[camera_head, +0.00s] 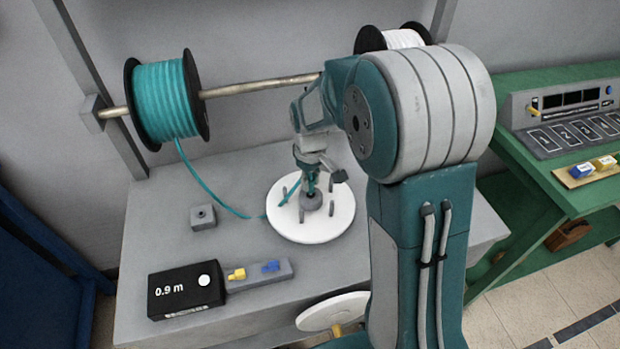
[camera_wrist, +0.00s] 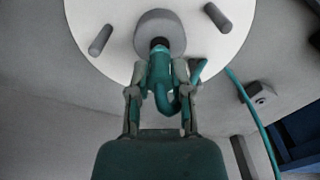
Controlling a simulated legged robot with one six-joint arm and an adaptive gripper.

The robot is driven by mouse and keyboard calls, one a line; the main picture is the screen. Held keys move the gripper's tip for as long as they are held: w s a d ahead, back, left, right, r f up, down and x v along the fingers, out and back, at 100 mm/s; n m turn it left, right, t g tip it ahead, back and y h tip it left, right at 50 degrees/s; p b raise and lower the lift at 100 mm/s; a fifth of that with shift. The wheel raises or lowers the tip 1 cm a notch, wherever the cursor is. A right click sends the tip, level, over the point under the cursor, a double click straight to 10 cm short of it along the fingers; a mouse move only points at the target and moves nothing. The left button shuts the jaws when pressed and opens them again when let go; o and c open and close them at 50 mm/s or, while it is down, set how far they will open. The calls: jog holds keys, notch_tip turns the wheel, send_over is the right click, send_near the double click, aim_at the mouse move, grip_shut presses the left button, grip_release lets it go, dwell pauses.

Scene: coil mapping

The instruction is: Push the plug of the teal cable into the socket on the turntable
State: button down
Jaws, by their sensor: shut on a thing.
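The white round turntable (camera_head: 283,222) lies on the grey bench, with a grey round socket (camera_head: 311,202) at its middle. In the wrist view the socket (camera_wrist: 160,22) is straight ahead of my gripper (camera_wrist: 161,72). My gripper, also in the head view (camera_head: 312,182), is shut on the plug (camera_wrist: 160,68) of the teal cable, from both sides. The plug's dark front end meets the socket's face; how deep it sits I cannot tell. The teal cable (camera_head: 213,192) runs from its spool (camera_head: 163,100) over the bench to the turntable and bends back near my fingers.
Several grey pegs (camera_wrist: 101,39) stand on the turntable around the socket. A small grey block (camera_head: 203,217) stands left of it. A black box marked 0.9 m (camera_head: 185,290) and a grey strip with yellow and blue pieces (camera_head: 258,275) lie in front. A green table (camera_head: 560,150) is at right.

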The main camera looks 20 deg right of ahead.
jog(key=shift+f, duration=0.8)
dwell(0.5)
jog(key=shift+c, duration=2.3)
grip_release()
jog(key=shift+r, duration=0.1)
notch_tip(320, 180, up, 12)
jog(key=shift+w+f, duration=0.1)
jog(key=shift+f, duration=0.15)
jog(key=shift+r, duration=0.25)
jog(key=s+r+m+t, duration=0.2)
jog(key=s+r, duration=0.1)
jog(key=s, duration=0.8)
jog(key=s+r+m+t, duration=0.3)
jog(key=s, duration=0.8)
jog(key=shift+s+r+m+t, duration=0.2)
jog(key=shift+r+m+t, duration=0.1)
jog(key=shift+r, duration=0.1)
